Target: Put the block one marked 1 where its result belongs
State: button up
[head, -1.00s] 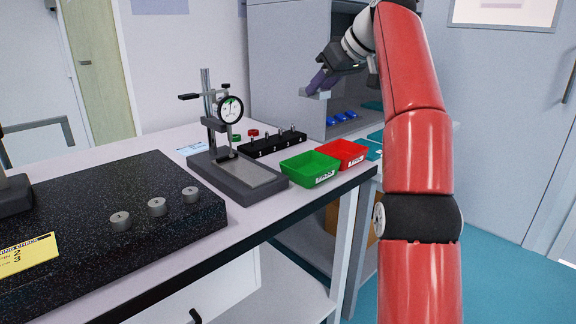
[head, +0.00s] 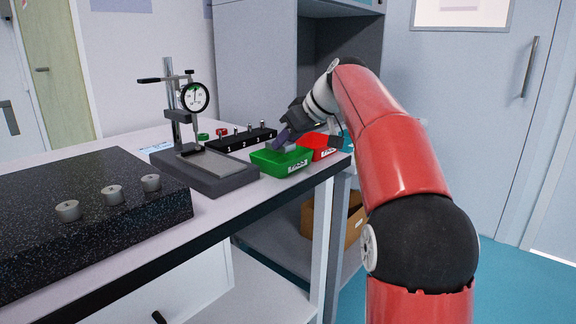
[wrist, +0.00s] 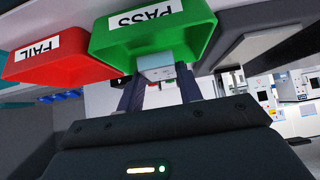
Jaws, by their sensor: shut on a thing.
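My gripper (wrist: 160,82) is shut on a small pale grey block (wrist: 157,66), seen between its two dark fingers in the wrist view. I cannot read a mark on the block. In the head view my gripper (head: 281,138) reaches down over the green tray (head: 270,167), with the block low at the tray's opening. The green tray is labelled PASS in the wrist view (wrist: 185,38). The red tray (wrist: 45,67), labelled FAIL, is beside it; in the head view the red tray (head: 326,153) is partly behind my gripper.
A dial gauge stand (head: 194,97) is left of the green tray. A black rack (head: 240,142) with several numbered pins stands behind. Three metal cylinders (head: 111,195) rest on the black granite slab (head: 60,240). A cardboard box (head: 345,225) is below the bench.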

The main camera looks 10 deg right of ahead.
aim_at(289, 151)
notch_tip(289, 151, down, 4)
jog(key=shift+f+b, duration=0.15)
jog(key=shift+b, duration=0.45)
jog(key=o, duration=1.1)
jog(key=shift+d, duration=0.1)
jog(key=p+v, duration=0.1)
jog(key=v, duration=1.1)
